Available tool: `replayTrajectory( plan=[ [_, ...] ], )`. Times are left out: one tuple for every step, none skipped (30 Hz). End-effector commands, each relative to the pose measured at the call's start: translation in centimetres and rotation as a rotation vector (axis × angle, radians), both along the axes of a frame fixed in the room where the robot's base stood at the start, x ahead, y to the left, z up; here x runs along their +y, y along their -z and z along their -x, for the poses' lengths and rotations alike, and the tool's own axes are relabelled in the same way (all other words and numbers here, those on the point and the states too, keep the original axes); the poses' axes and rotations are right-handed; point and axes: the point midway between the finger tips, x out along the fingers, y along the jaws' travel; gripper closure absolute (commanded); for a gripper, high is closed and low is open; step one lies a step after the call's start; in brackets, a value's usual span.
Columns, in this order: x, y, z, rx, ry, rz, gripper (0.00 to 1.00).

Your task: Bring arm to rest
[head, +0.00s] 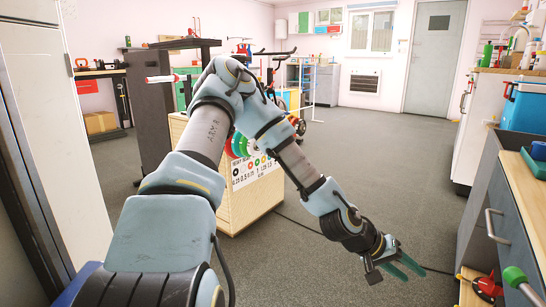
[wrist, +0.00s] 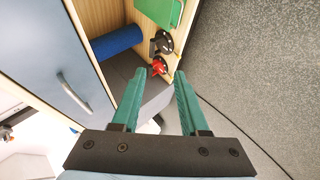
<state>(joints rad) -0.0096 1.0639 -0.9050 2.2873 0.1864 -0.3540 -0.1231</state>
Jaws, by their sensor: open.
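My gripper (head: 400,265) hangs low over the grey floor in the head view, at the lower right, with its green fingers pointing right and down. In the wrist view my gripper (wrist: 158,95) shows two green fingers apart with nothing between them. My arm reaches forward and bends down to the right. A wooden box with colored plates (head: 245,190) stands on the floor behind the arm, partly hidden by it.
A workbench with drawers (head: 505,215) stands on the right. In the wrist view an open wooden compartment holds a blue roll (wrist: 118,42) and a red item (wrist: 158,67). A white cabinet (head: 28,90) is close on the left. The floor (head: 390,150) ahead is clear.

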Motion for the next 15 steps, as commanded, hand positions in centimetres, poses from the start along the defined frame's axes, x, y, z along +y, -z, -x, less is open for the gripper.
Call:
replayTrajectory(
  plan=[
    [2.5, 0.7, -0.8, -0.037, 0.015, -0.082, 0.56],
    [4.0, 1.1, -1.3, -0.051, 0.023, -0.131, 0.56],
    [6.2, 1.5, -1.9, -0.066, 0.027, -0.195, 0.56],
    [7.8, 1.7, -2.5, -0.078, 0.027, -0.243, 0.56],
    [9.5, 1.7, -3.0, -0.089, 0.026, -0.289, 0.56],
    [11.7, 1.6, -3.7, -0.102, 0.021, -0.348, 0.56],
    [13.4, 1.5, -4.2, -0.11, 0.015, -0.392, 0.56],
    [15.1, 1.2, -4.7, -0.116, 0.007, -0.434, 0.56],
    [17.3, 0.7, -5.3, -0.122, -0.008, -0.487, 0.56],
    [19.0, 0.2, -5.7, -0.126, -0.021, -0.526, 0.56],
    [20.6, -0.4, -6.0, -0.128, -0.036, -0.564, 0.56],
    [22.8, -1.2, -6.5, -0.13, -0.06, -0.609, 0.56],
    [24.4, -1.9, -6.7, -0.131, -0.078, -0.642, 0.56],
    [25.9, -2.7, -6.8, -0.129, -0.097, -0.671, 0.56],
    [27.8, -3.7, -7.0, -0.125, -0.126, -0.707, 0.56]
  ],
)
